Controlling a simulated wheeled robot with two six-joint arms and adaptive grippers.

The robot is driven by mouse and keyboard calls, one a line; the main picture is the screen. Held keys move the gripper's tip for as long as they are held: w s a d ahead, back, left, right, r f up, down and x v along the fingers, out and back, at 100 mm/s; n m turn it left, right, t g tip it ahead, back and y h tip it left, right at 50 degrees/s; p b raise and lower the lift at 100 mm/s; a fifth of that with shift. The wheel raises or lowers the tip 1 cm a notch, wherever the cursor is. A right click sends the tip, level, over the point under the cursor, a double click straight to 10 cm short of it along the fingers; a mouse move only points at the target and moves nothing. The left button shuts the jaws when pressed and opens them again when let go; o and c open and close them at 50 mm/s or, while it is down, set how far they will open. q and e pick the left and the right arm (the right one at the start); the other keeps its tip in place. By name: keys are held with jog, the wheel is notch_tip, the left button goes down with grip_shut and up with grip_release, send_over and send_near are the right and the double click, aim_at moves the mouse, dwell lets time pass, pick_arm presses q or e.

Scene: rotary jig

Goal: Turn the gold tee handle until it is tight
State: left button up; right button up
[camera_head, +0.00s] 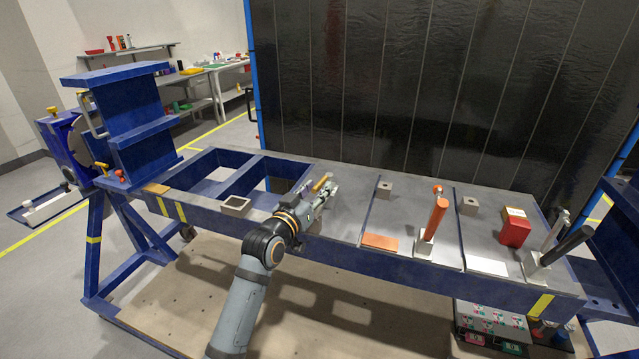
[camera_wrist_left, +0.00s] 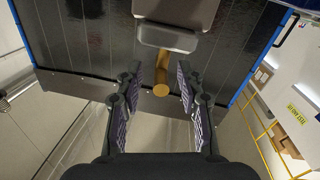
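The gold tee handle (camera_head: 322,182) shows in the head view at the far end of my left gripper (camera_head: 324,196), above the middle of the blue-framed bench. In the left wrist view the gold tee handle (camera_wrist_left: 161,72) stands between the fingertips, under a grey block. My left gripper's two fingers (camera_wrist_left: 159,82) are spread on either side of it, with visible gaps. The gripper looks open and does not seem to touch the handle. My left arm hides what lies under the handle in the head view. My right gripper is not in view.
An orange-handled toggle clamp (camera_head: 437,218) and a black-handled clamp (camera_head: 567,246) stand on the bench to the right, with a red block (camera_head: 515,228) between them. A blue upright fixture (camera_head: 130,120) stands at the left. A dark panel (camera_head: 400,90) rises behind.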

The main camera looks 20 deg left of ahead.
pick_arm(q)
jog(key=shift+w, duration=0.7)
jog(key=shift+w+d, duration=0.1)
jog(key=shift+w, duration=0.35)
jog(key=shift+c, duration=0.3)
jog(key=c, duration=0.7)
grip_shut()
jog(key=shift+f, duration=0.1)
